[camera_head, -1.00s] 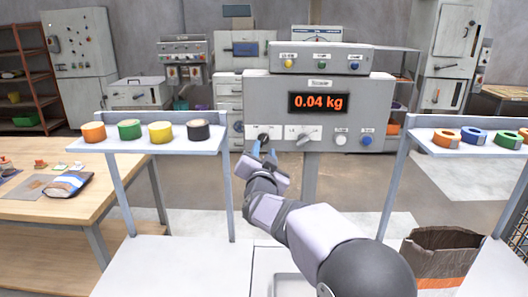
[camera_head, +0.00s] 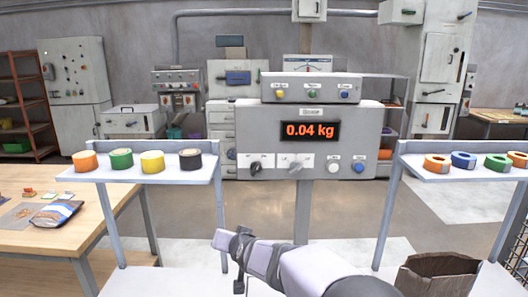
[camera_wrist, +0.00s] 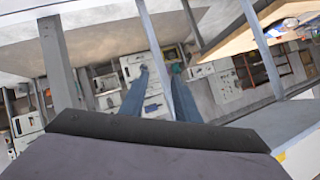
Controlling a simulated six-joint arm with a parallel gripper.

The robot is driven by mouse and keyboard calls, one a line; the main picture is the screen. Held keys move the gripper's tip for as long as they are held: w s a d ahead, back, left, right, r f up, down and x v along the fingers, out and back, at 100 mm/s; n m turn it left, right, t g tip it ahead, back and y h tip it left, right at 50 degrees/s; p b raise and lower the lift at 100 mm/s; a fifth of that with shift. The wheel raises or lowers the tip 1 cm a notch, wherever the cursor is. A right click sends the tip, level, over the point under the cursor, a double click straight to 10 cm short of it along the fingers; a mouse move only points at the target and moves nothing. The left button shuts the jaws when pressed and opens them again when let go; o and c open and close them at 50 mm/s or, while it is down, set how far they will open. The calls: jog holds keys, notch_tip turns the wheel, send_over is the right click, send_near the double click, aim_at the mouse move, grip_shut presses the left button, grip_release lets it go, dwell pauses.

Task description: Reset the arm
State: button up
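My arm reaches up from the bottom of the head view, its end (camera_head: 238,245) low in front of the control panel (camera_head: 262,118) and clear of it. The fingers are hard to make out there. In the wrist view my gripper (camera_wrist: 160,75) shows two blue fingers spread apart with nothing between them. The panel carries a lit display (camera_head: 310,131) reading 0.04 kg. Below it are a dark left knob (camera_head: 257,168), a grey knob (camera_head: 295,168), a white button (camera_head: 333,167) and a blue button (camera_head: 359,167).
A left shelf (camera_head: 140,175) bears orange, green, yellow and black rolls. A right shelf (camera_head: 470,173) bears several coloured rings. An open brown bag (camera_head: 440,272) stands at lower right. A wooden table (camera_head: 90,240) with a filled bag (camera_head: 56,214) is at left.

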jog(key=s+d+f+n+g+h, duration=0.1)
jog(key=s+d+f+n+g, duration=0.15)
jog(key=s+f+g, duration=0.5)
jog(key=s+d+f+n+g+h, duration=0.15)
jog(key=s+d+f, duration=0.25)
jog(key=s+f, duration=0.8)
jog(key=s+d+r+g+h+p, duration=0.1)
jog(key=s+d+r+g, duration=0.1)
jog(key=s+d, duration=0.45)
jog(key=s+d+r+g+h+p, duration=0.15)
jog(key=s+d, duration=0.25)
jog(key=s, duration=0.5)
jog(key=s+d+r+m+t+p, duration=0.1)
jog(key=s+d+r+m+p, duration=0.15)
jog(key=d+r, duration=0.4)
notch_tip(320, 180, down, 35)
jog(key=w+b, duration=0.1)
jog(key=b, duration=3.3)
jog(key=shift+d+f+y, duration=0.15)
jog(key=shift+d+y, duration=0.25)
